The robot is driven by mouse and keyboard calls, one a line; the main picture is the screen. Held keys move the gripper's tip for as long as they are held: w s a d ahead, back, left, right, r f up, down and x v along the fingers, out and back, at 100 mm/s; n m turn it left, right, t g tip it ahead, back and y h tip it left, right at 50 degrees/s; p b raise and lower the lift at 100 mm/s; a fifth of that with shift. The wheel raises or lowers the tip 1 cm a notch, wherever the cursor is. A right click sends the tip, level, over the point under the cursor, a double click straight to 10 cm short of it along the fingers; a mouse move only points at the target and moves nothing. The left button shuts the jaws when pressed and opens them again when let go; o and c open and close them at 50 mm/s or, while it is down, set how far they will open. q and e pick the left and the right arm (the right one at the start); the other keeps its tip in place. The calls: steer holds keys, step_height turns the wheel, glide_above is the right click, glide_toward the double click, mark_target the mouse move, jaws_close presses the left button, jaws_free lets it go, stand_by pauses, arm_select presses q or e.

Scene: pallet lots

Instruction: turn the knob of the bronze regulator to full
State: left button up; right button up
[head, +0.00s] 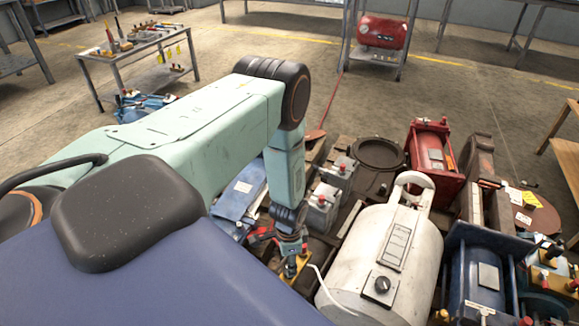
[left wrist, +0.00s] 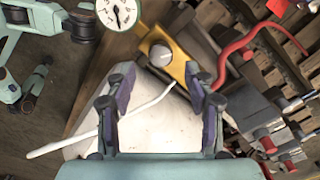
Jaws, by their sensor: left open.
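The bronze regulator is a yellow-brown block (left wrist: 182,68) in the left wrist view, with a round silver knob (left wrist: 161,54) on its face. A white dial gauge (left wrist: 118,13) with a black needle shows beside it at the top edge. My left gripper (left wrist: 158,80) is open, and its two fingers stand on either side of the knob in the picture; I cannot tell whether they touch it. In the head view my left gripper (head: 289,262) reaches down over the yellow-brown regulator (head: 303,259), largely hiding it. My right gripper is not in view.
A white tank (head: 338,262) with a black dial stands right beside my left gripper; a thin white hose (left wrist: 95,130) runs near. Grey boxes (head: 322,208), a red machine (head: 436,160) and a blue motor (head: 480,277) crowd around. A tool cart (head: 120,52) stands far back on open floor.

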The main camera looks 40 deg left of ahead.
arm_select(q)
step_height(320, 180, down, 3)
steer(key=shift+a+r+b, duration=0.1)
steer(key=shift+r+b, duration=0.1)
steer(key=shift+b, duration=0.5)
steer(key=shift+f+b, duration=0.65)
steer(key=shift+f, duration=0.4)
steer(key=shift+r, duration=0.1)
jaws_close()
